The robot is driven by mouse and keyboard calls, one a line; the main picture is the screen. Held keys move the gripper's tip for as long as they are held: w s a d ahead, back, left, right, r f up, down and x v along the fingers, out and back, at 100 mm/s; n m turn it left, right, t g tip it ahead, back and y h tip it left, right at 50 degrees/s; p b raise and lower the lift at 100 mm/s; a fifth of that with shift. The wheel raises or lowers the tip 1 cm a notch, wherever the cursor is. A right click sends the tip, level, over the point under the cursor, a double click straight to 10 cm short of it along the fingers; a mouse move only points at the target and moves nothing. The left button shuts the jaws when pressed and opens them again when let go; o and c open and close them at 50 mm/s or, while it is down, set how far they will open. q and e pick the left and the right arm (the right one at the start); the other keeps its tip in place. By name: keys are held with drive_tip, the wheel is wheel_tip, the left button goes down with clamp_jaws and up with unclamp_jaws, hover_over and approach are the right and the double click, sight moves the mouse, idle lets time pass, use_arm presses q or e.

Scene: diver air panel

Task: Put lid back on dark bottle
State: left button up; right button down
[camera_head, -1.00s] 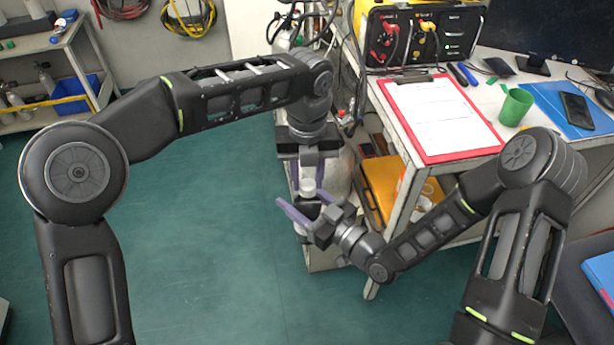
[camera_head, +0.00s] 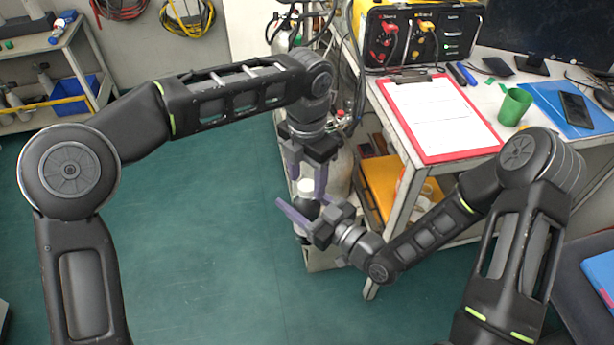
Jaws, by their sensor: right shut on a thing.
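The dark bottle (camera_head: 306,209) is upright in my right gripper (camera_head: 306,214), which is shut on it. The jaws and wrist hide much of the bottle. The white lid (camera_head: 306,187) is at the bottle's top; I cannot tell whether it is seated or threaded on. My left gripper (camera_head: 307,178) points down from above. Its purple fingers are spread on either side of the lid, with a visible gap, so it looks open.
A white workbench (camera_head: 397,212) stands close to the right, with a red clipboard (camera_head: 480,149), a green cup (camera_head: 515,107) and a yellow-black air panel (camera_head: 418,38). Gas cylinders (camera_head: 340,172) stand behind my grippers. Open green floor (camera_head: 215,240) lies to the left.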

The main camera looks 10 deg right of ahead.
use_arm(q)
drive_tip(key=shift+o, duration=0.6)
drive_tip(key=o, duration=0.5)
drive_tip(key=shift+c, duration=0.2)
